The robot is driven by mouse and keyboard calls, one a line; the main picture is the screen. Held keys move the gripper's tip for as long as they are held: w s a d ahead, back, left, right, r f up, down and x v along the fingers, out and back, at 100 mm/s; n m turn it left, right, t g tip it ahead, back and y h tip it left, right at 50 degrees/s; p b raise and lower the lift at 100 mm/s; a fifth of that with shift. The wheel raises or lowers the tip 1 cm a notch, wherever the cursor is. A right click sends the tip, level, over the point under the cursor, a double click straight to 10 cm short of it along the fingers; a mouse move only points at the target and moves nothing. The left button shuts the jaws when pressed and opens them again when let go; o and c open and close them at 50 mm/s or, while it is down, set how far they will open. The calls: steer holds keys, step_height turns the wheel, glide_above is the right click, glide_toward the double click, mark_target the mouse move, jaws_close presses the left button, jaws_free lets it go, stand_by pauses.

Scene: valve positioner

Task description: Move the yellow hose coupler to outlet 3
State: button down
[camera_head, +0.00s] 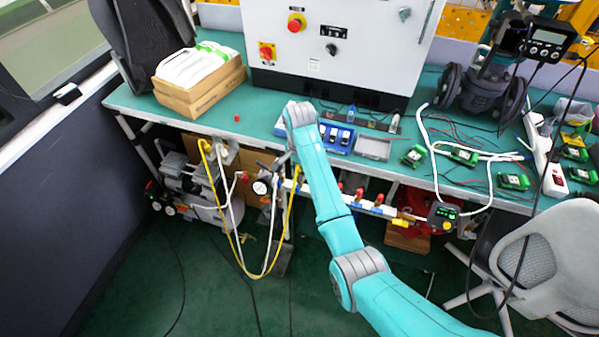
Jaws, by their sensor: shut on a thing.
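A yellow hose (236,243) hangs in a long loop below the bench. Its left end is up by the grey fitting at the bench's front edge, and its right end rises to my gripper (279,163). My gripper is small and dark beside my wrist, shut, seemingly on the yellow hose coupler at that right end. The coupler itself is too small and too hidden by my arm to make out. The manifold pipe (390,211) runs along the bench front with several red-handled outlets. My forearm covers part of it, and outlet numbers cannot be read.
A pressure gauge (260,187) and a white hose (228,203) are close to my gripper. A compressor (185,178) stands under the bench at left. The green bench top (225,112) holds a blue tray, cardboard boxes and circuit boards. A grey chair (535,260) stands at right.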

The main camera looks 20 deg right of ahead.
steer(key=shift+r, duration=1.05)
stand_by(0.8)
steer(key=shift+r, duration=1.8)
